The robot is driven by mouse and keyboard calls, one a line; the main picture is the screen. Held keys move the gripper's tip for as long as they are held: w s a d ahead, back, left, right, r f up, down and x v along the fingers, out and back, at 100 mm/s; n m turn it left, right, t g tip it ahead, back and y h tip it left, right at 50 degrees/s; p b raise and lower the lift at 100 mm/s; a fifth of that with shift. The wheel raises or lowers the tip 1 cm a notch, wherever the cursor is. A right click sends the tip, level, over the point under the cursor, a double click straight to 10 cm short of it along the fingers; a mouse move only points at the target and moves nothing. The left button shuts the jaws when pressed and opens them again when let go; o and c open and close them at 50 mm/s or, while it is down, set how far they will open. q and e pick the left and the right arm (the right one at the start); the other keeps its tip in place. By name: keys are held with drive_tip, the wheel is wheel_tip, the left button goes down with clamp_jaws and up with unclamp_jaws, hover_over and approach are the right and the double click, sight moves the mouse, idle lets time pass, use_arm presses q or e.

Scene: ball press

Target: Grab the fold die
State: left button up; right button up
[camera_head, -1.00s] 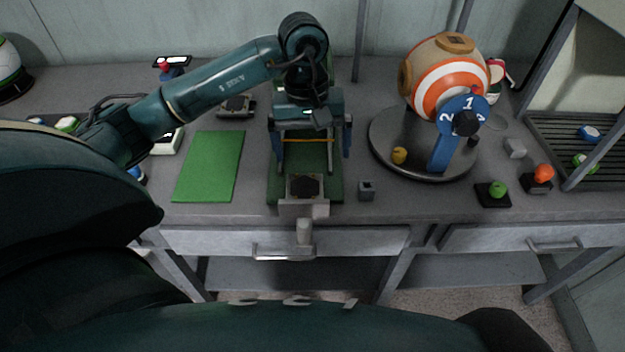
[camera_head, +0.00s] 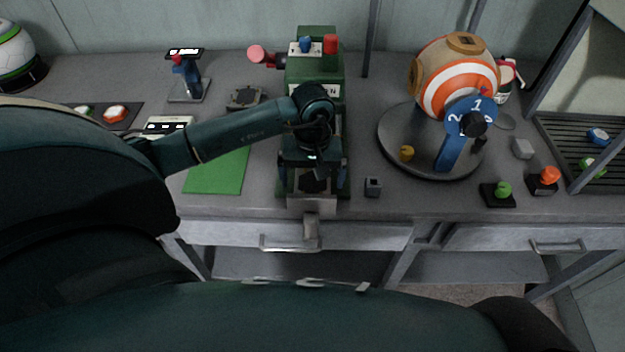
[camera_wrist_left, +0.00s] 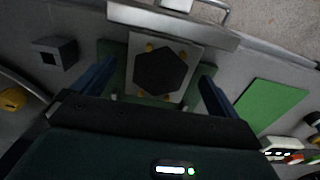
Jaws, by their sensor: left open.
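A pale square plate with a dark hexagonal centre (camera_wrist_left: 165,72) and small yellow spots sits at the front of the green press; it appears to be the fold die. In the head view this plate (camera_head: 313,182) is partly hidden by my left gripper (camera_head: 315,186). The left gripper is open and empty above the plate. In the left wrist view, the gripper's blue fingers (camera_wrist_left: 154,86) stand on either side of the plate, apart from it. My right gripper is not in view.
The green press (camera_head: 316,72) stands behind my left gripper. A small grey block (camera_head: 373,187) lies right of it and a green mat (camera_head: 216,178) left. A round turntable (camera_head: 392,148) carries a striped ball. A drawer handle (camera_head: 290,243) juts out below.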

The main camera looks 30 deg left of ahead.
use_arm(q)
drive_tip(key=shift+f, duration=0.45)
drive_tip(key=shift+r, duration=0.1)
drive_tip(key=c, duration=1.2)
